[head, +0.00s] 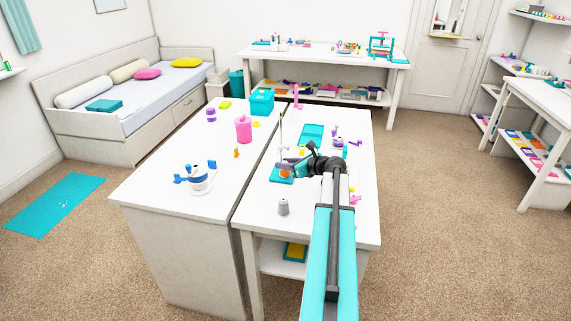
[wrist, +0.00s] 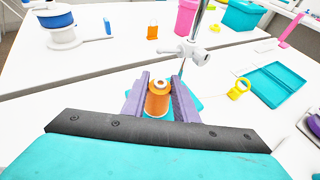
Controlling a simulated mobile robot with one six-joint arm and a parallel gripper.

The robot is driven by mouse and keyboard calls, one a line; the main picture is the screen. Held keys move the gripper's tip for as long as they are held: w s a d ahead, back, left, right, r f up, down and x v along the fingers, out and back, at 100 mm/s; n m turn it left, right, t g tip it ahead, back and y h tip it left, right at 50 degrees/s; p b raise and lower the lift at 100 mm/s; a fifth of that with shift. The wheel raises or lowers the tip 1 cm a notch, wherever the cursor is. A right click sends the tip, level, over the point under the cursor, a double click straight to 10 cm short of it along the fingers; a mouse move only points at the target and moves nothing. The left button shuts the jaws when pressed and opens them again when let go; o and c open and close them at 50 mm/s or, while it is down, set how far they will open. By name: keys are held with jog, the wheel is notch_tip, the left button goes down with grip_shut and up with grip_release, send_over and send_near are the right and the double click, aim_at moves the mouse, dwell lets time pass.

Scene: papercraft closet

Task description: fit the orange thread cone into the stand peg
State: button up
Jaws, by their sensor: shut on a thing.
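The orange thread cone (wrist: 158,103) sits between the two purple fingers of my gripper (wrist: 160,85), which is shut on it. Its pale top faces up in the wrist view. In the head view the orange cone (head: 284,169) shows just above the teal base of the stand (head: 281,180). The stand's thin metal rod (head: 281,130) rises behind the cone. The wrist view shows the teal base (wrist: 188,103) partly behind the cone and fingers. The peg is hidden, and I cannot tell whether the cone is around it.
A white clamp (wrist: 195,52) sticks out from the rod close beyond my fingers. A grey cone (head: 283,206) stands nearer on the table. A teal tray (head: 312,133), yellow ring item (wrist: 238,89) and pink canister (head: 243,130) lie around.

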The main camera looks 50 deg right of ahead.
jog(key=o, duration=1.1)
jog(key=shift+s, duration=0.1)
jog(key=b+v, duration=0.1)
jog(key=v, duration=1.2)
jog(key=shift+s+r+b, duration=0.2)
jog(key=shift+s+b, duration=0.05)
jog(key=shift+b, duration=0.05)
